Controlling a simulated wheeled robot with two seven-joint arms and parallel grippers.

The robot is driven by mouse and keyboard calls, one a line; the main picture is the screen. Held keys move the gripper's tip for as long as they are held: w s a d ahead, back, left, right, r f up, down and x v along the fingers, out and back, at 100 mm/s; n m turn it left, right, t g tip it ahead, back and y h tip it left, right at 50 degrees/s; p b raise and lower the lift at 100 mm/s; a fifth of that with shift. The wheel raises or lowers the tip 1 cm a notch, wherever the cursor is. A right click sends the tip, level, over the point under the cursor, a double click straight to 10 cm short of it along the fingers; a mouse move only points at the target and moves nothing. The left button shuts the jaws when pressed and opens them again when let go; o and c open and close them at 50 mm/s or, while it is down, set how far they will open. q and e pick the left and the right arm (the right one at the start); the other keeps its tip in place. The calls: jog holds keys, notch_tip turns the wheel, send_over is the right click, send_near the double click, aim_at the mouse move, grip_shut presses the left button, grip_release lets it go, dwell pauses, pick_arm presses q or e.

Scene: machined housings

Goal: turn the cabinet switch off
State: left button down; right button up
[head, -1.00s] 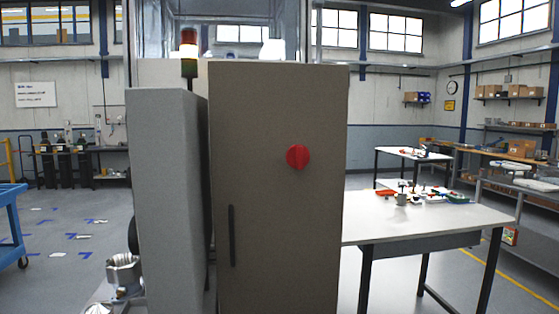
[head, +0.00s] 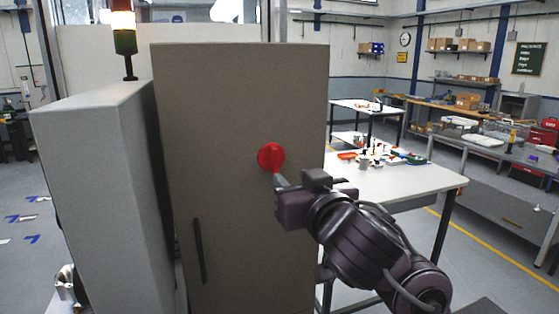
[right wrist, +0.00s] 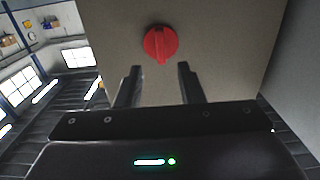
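The cabinet (head: 235,230) stands in front of me, a tall grey-brown box with a black vertical handle (head: 200,250) at its lower left. The cabinet switch (head: 270,157) is a round red knob on its front, near the right side. It also shows in the right wrist view (right wrist: 160,43), just beyond the fingertips. My right gripper (head: 279,182) is at the switch's lower right in the head view. In the right wrist view its two fingers (right wrist: 159,68) are apart with nothing between them. I cannot tell whether a finger touches the knob.
A lighter grey cabinet (head: 100,190) stands close on the left, with a signal lamp (head: 124,25) behind it. A white table (head: 410,183) with small parts stands at the right, partly behind my right arm. Shelves and benches line the far wall.

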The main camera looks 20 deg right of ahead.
aim_at(276, 160)
jog(key=w, duration=0.8)
jog(key=shift+w+a+r, duration=0.2)
jog(key=shift+w+r, duration=0.1)
grip_shut()
